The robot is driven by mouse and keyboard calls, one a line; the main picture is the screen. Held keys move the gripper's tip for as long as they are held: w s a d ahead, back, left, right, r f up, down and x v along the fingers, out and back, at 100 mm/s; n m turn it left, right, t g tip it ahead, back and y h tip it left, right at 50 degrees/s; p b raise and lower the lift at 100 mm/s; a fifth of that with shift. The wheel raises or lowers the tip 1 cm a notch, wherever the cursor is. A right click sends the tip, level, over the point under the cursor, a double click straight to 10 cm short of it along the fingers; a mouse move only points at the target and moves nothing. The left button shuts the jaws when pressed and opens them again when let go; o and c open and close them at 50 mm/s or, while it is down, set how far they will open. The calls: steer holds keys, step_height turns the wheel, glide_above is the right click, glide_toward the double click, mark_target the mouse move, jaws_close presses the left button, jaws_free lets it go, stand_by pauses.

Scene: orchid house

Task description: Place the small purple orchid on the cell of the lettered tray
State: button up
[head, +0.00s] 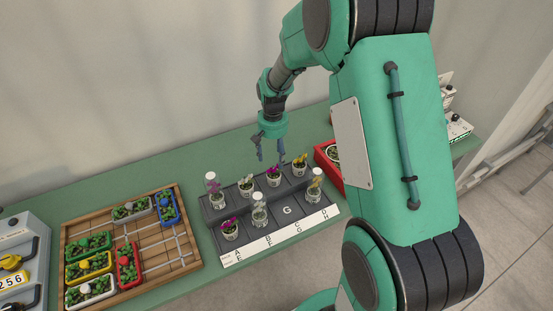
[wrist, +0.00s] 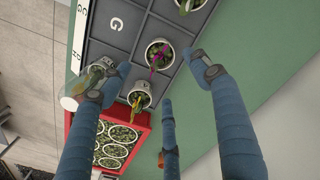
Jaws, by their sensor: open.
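The lettered tray (head: 287,210) is dark grey with a white label strip along its front. Purple-magenta orchids stand in white pots in it: one in the back row (head: 273,176), one at front left (head: 229,229). A purple one stands under clear cover at back left (head: 212,185). I cannot tell which is the small one. The cell marked G is empty. My gripper (head: 270,154) is open and empty above the back row, near the back-row magenta orchid. In the wrist view, that orchid (wrist: 157,57) lies beyond the spread fingers (wrist: 165,88), apart from them.
A yellow-orange orchid (head: 299,165) stands right of the magenta one, and a covered yellow one (head: 315,186) before it. A red crate (head: 322,155) of pots adjoins the tray's right. A wooden tray (head: 152,265) with coloured planters lies left. The green bench behind is clear.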

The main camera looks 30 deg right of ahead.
steer(key=s+a+r+n+t, duration=0.1)
steer(key=s+a+r, duration=0.4)
steer(key=r, duration=0.6)
steer(key=s+a+r+n+t, duration=0.1)
steer(key=s+a+r+t, duration=0.1)
steer(key=s+r, duration=0.7)
steer(key=s+a+r+n+t, duration=0.1)
steer(key=s+r, duration=0.3)
steer(key=s, duration=0.5)
steer(key=s+a+r+n+t, duration=0.1)
steer(key=s+a+r, duration=0.3)
steer(key=s, duration=0.4)
steer(key=shift+s+r+n+t, duration=0.3)
steer(key=shift+s, duration=0.05)
steer(key=shift+f, duration=0.15)
